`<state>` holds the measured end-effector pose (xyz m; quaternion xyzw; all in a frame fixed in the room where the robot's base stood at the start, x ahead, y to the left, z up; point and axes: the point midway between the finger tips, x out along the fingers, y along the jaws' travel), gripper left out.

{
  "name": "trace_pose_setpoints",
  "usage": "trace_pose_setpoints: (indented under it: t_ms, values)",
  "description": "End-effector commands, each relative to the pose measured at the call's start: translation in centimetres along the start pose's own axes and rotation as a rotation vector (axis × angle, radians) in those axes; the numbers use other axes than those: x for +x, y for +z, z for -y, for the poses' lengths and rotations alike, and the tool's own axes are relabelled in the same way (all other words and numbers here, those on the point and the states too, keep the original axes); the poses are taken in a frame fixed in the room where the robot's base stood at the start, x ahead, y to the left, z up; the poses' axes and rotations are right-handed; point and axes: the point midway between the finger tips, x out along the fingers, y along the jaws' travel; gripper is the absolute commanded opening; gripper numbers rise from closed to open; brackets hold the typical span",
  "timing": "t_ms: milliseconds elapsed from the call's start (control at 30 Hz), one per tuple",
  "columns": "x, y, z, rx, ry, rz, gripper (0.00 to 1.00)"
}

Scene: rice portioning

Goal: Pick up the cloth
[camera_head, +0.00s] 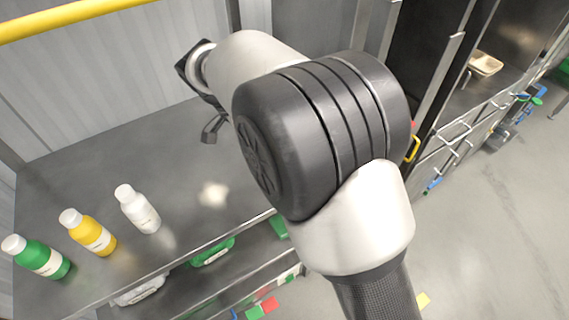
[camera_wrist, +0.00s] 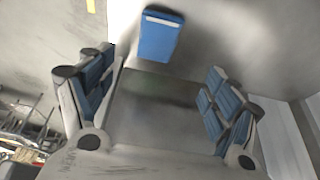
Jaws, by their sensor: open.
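My gripper (camera_wrist: 160,78) is open in the wrist view, with its two blue-padded fingers apart and nothing between them. A blue rectangular thing (camera_wrist: 160,40) with a pale top edge lies on the grey surface past the fingertips; it may be the folded cloth, but I cannot tell for sure. In the head view my gripper (camera_head: 212,130) shows only as a dark part over the steel counter, mostly hidden behind my arm. No cloth shows on the visible part of the counter there.
A green bottle (camera_head: 38,257), a yellow bottle (camera_head: 88,232) and a white bottle (camera_head: 138,209) stand on the steel counter (camera_head: 75,165). A yellow bar (camera_head: 70,17) runs across the top left. A rack with handles (camera_head: 455,145) stands right of my arm. The counter's middle is clear.

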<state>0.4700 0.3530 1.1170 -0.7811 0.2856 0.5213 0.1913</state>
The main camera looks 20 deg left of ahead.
Motion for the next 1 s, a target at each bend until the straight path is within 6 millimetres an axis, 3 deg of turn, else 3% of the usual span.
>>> trace_pose_setpoints:
  t_ms: [100,300,633,900,1000]
  values:
    - [3.1,0.1,-0.1,-0.001,0.004,0.000,0.82]
    - [6.8,0.1,-0.1,-0.001,0.003,0.001,0.82]
    - [8.9,0.0,-0.2,-0.001,0.002,0.000,0.82]
    - [12.8,0.0,-0.5,-0.001,0.003,0.001,0.82]
    - [13.3,-0.1,-0.4,-0.001,0.001,0.001,0.82]
